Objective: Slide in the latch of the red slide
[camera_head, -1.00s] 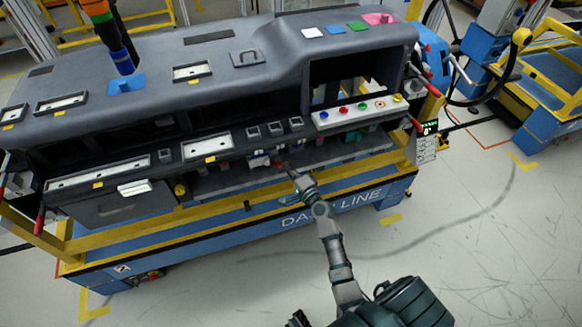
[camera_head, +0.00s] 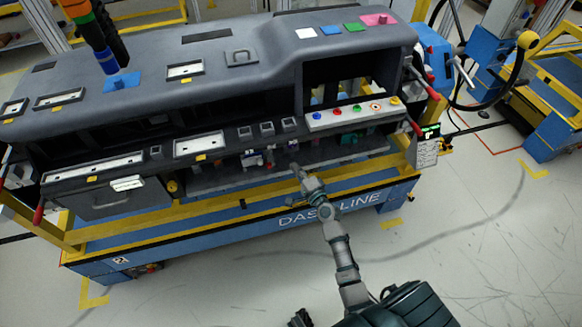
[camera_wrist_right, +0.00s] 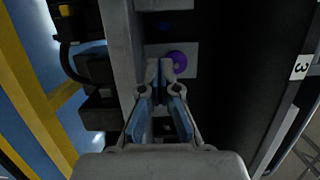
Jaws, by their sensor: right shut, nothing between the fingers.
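A small red piece (camera_head: 269,163), which looks like the red slide, shows beside a white block (camera_head: 252,160) under the front ledge of the dashboard module. It is too small in the head view to tell its latch or how far in it is. My right gripper (camera_head: 295,169) is just right of the red piece and apart from it, at the module's lower front opening. In the right wrist view its fingers (camera_wrist_right: 160,74) are shut and empty, next to a purple round knob (camera_wrist_right: 178,62) on a grey plate. No red piece shows in that view. My left gripper is not in view.
The dashboard module (camera_head: 262,80) stands on a blue and yellow cart (camera_head: 240,208). A panel of coloured buttons (camera_head: 350,110) is above and right of my right gripper. A yellow rail (camera_head: 225,212) runs below it. The floor in front is clear.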

